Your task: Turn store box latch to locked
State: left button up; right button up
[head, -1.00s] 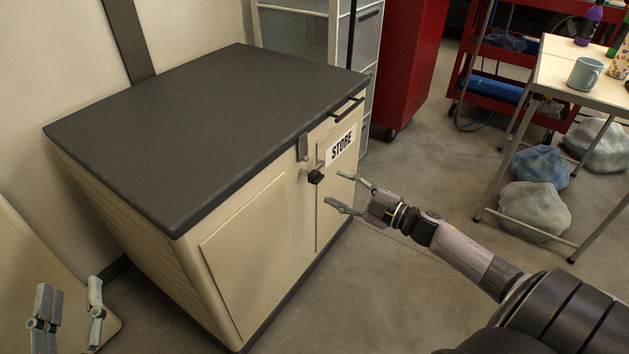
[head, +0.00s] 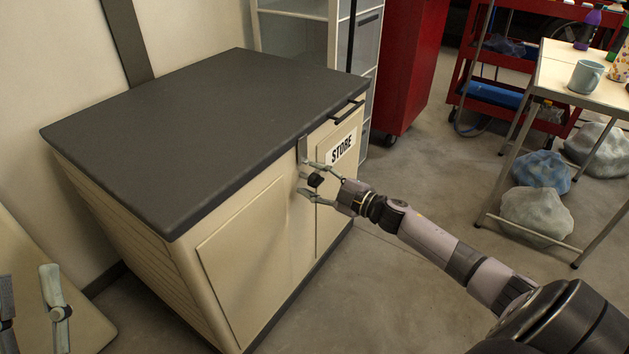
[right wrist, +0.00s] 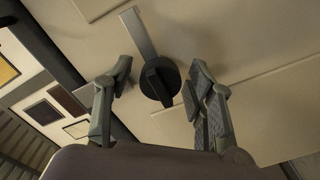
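The store box (head: 240,255) is a cream cabinet with a dark grey top and a white STORE label (head: 342,147) on its front. Its latch is a black knob (head: 315,180) on the front, below a grey metal strip (head: 302,150). In the right wrist view the round black knob (right wrist: 160,82) lies between my fingers, with the strip (right wrist: 138,33) running up from it. My right gripper (head: 312,180) is open around the knob, with a gap on both sides. My left gripper (head: 32,310) is at the lower left, partly cut off, its fingers apart and empty.
A dark handle (head: 349,111) sticks out near the box's right front corner. A shelf unit (head: 295,40) and a red cabinet (head: 412,60) stand behind. A table with a mug (head: 586,76) stands at right, with lumpy bags (head: 538,212) below it. The floor before the box is clear.

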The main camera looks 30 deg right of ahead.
jog(key=c, duration=1.1)
